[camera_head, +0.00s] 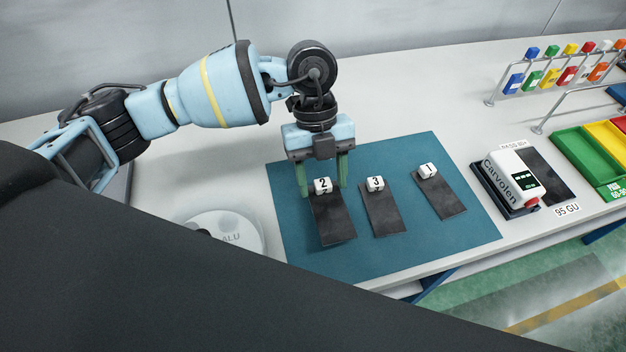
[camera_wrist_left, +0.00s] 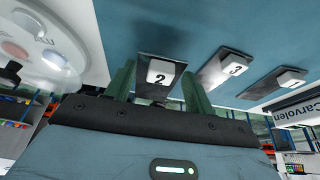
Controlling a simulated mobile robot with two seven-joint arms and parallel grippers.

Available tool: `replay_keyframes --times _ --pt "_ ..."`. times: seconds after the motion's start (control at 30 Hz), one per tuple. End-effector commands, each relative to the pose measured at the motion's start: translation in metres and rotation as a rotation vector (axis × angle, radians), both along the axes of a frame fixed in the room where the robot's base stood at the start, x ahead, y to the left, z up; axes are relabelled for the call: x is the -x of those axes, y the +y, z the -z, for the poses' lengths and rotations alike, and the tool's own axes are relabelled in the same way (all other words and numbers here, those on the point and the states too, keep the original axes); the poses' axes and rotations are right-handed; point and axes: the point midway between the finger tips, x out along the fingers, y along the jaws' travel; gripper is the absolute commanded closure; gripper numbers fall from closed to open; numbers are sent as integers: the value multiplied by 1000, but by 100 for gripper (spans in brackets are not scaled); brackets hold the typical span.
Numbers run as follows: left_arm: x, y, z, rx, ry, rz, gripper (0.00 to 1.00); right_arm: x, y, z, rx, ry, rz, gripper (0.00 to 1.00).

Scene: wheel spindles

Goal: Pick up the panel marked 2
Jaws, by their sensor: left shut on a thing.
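The panel marked 2 (camera_head: 333,222) is a dark plate with a white numbered block (camera_head: 322,185) at its far end. My left gripper (camera_head: 323,191) is shut on this block, with one green finger on each side. The panel is over the blue mat (camera_head: 420,245); whether it touches the mat is unclear. In the left wrist view the block marked 2 (camera_wrist_left: 160,75) sits between the green fingers. The panel marked 3 (camera_head: 383,214) and the panel marked 1 (camera_head: 441,195) lie to the right on the mat. My right gripper is not in view.
A white Carvolen device (camera_head: 513,176) stands right of the mat. Green, yellow and red bins (camera_head: 587,165) and a rack of coloured tags (camera_head: 560,70) are farther right. A round ALU disc (camera_head: 225,235) lies left of the mat. The table behind the mat is clear.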

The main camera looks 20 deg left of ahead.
Motion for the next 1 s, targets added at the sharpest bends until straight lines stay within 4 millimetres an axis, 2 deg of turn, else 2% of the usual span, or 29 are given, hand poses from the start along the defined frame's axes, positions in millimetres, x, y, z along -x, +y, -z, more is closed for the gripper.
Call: replay_keyframes --times 0.03,0.3,0.5,0.7,1.0 --pt "2 -14 3 2 6 7 71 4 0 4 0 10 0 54" --pt "3 -85 -3 2 7 5 71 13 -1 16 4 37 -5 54" --pt "4 -121 -7 0 6 2 71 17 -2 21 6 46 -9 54" --pt "4 -139 -10 -1 4 1 71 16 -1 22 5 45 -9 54" --pt "4 -143 -11 0 4 1 71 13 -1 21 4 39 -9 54"
